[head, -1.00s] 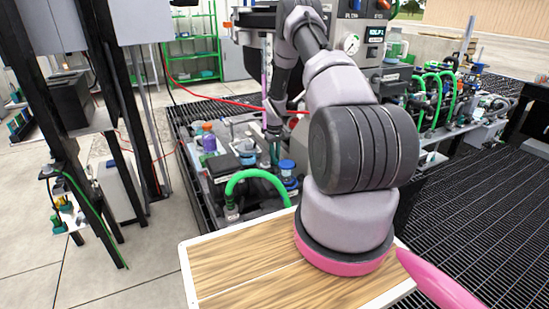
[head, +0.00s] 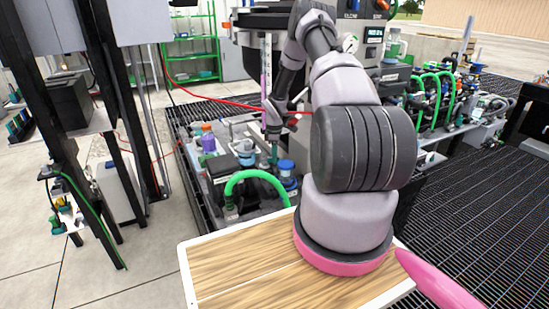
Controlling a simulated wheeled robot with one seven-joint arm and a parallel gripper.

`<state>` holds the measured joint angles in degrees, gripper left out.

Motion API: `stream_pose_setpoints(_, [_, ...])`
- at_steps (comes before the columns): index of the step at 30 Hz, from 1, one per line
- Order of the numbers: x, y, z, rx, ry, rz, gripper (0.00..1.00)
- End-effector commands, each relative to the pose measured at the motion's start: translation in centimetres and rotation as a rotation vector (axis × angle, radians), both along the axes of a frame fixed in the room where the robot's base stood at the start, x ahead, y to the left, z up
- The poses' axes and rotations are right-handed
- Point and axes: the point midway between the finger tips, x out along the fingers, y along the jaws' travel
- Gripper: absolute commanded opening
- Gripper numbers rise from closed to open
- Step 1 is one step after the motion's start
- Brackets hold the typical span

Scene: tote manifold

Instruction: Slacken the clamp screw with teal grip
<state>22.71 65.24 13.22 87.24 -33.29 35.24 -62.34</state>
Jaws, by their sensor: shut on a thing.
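My gripper (head: 273,132) is small in the head view, at the far end of my arm, pointing down over the cluttered bench. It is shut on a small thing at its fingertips. A teal piece (head: 274,154) shows right below the fingers and looks like the teal grip of the clamp screw. The fingers and the rest of the screw are too small and partly hidden to make out. My arm covers much of the middle of the view.
A green hose (head: 255,176) arches in front of the gripper. A blue-capped container (head: 286,170) and a purple bottle (head: 208,142) stand close by. A red cable (head: 225,101) runs behind. A machine with a gauge (head: 350,43) stands behind my arm. Dark grating (head: 480,200) lies clear at right.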

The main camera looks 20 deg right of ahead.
Motion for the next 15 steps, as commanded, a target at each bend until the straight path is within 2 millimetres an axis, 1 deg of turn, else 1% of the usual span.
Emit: stream_pose_setpoints(15, [0.41, -0.19, 0.12, -0.001, -0.004, 0.49, 0.0])
